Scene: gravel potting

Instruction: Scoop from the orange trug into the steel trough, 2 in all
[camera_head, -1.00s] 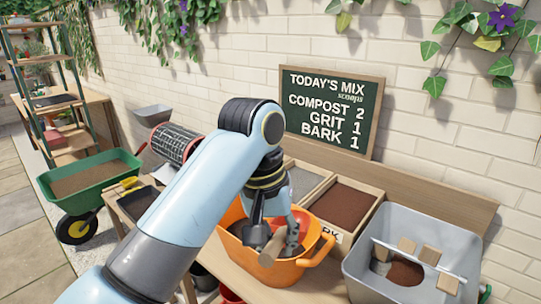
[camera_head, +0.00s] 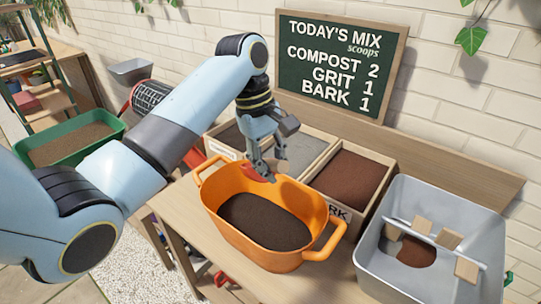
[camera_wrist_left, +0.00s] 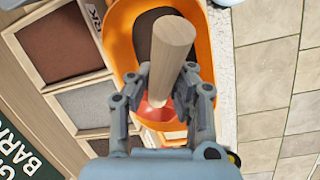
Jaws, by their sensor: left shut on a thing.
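The orange trug (camera_head: 290,257) stands on the bench with dark compost (camera_head: 262,222) in it. The steel trough (camera_head: 376,262) is at the right, with a reddish-brown patch of material (camera_head: 416,252) on its floor. My left gripper (camera_head: 264,168) is over the trug's back edge. In the left wrist view it is shut on the wooden handle (camera_wrist_left: 168,55) of a scoop. The scoop's red bowl (camera_wrist_left: 156,112) is partly hidden behind the fingers, so I cannot tell its load. My right gripper is not in view.
Wooden bins stand behind the trug, one with grey grit (camera_head: 298,152) and one with brown bark (camera_head: 351,188). Wooden blocks (camera_head: 449,239) sit along a bar across the trough. A chalkboard (camera_head: 340,62) stands behind.

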